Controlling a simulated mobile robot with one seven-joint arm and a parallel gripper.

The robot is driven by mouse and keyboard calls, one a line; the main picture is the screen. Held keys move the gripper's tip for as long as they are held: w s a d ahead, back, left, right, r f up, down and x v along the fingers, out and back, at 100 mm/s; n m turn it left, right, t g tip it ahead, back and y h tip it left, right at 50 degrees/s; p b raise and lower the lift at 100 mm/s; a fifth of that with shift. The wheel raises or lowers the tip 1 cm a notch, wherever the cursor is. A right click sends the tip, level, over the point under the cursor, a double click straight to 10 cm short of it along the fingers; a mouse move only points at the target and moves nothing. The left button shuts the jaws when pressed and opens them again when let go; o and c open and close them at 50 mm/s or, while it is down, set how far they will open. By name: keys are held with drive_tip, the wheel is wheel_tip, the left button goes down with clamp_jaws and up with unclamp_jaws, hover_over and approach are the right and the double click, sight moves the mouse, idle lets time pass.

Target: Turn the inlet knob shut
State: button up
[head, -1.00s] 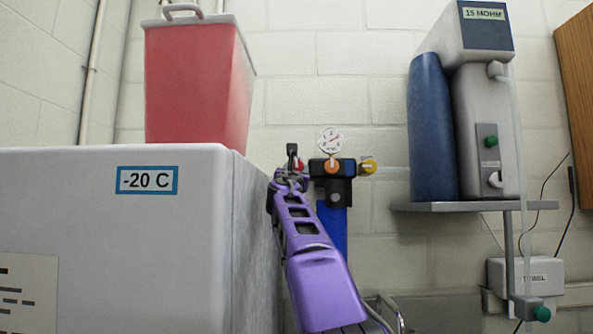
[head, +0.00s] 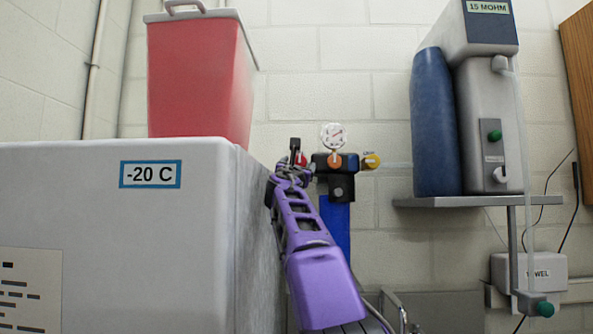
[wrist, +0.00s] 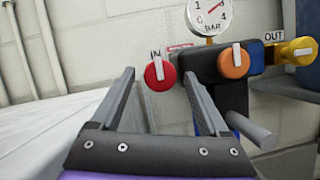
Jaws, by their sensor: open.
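The inlet knob is the red knob (wrist: 160,74) under the "IN" label in the wrist view, at the left of a black filter head (wrist: 255,62). Its white pointer bar stands close to upright. In the head view the red knob (head: 302,160) is partly hidden by my gripper. My gripper (wrist: 158,75) is open, with one finger on each side of the red knob in the picture. I cannot tell whether the fingertips reach the knob or touch it. An orange knob (wrist: 234,63) and a yellow knob (wrist: 297,52) marked "OUT" sit to the right.
A pressure gauge (head: 333,136) stands above the orange knob. A white freezer (head: 70,230) marked "-20 C" rises close on the left of my arm, with a red bin (head: 197,85) on top. A shelf (head: 460,202) with a water unit is at the right.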

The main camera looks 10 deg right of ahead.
drive_tip(key=b+v, duration=0.9)
drive_tip(key=v, duration=0.2)
drive_tip(key=shift+s+b, duration=0.35)
drive_tip(key=shift+s, duration=0.05)
drive_tip(key=shift+a+f, duration=0.1)
drive_tip(key=shift+a, duration=0.1)
